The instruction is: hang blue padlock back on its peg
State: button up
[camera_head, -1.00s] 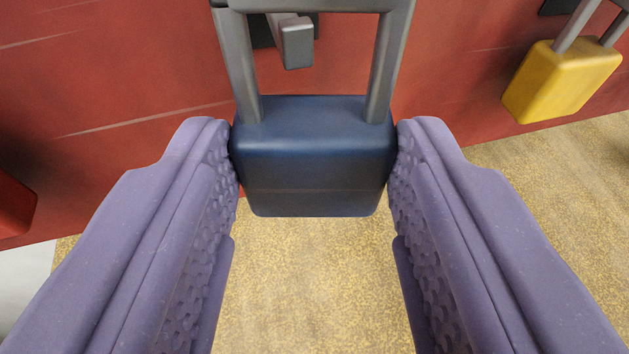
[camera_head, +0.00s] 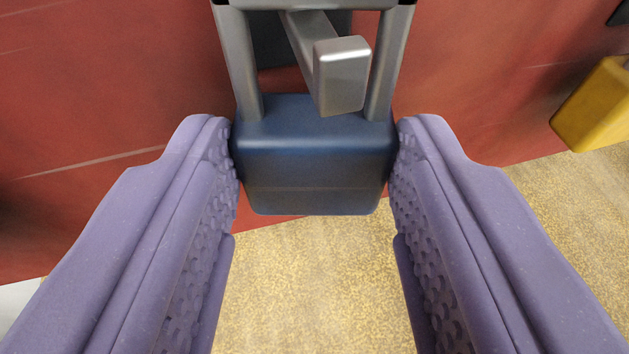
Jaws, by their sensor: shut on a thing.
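The blue padlock (camera_head: 315,165) is upright between the purple fingers of my gripper (camera_head: 315,150), which is shut on the sides of its body. Its grey shackle (camera_head: 238,60) rises above the body, and its top is cut off by the frame's upper edge. A grey peg (camera_head: 342,75) with a squared, upturned end shows within the shackle's outline. The peg's end covers part of the shackle's opening and overlaps the top of the padlock body in the picture, so it appears to come through the shackle. Whether shackle and peg touch, I cannot tell.
The red board (camera_head: 120,130) fills the background behind the padlock. A yellow padlock (camera_head: 598,105) is at the right edge, partly cut off. Speckled yellow floor (camera_head: 310,290) shows below the board.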

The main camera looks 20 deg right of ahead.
jog(key=o, duration=1.3)
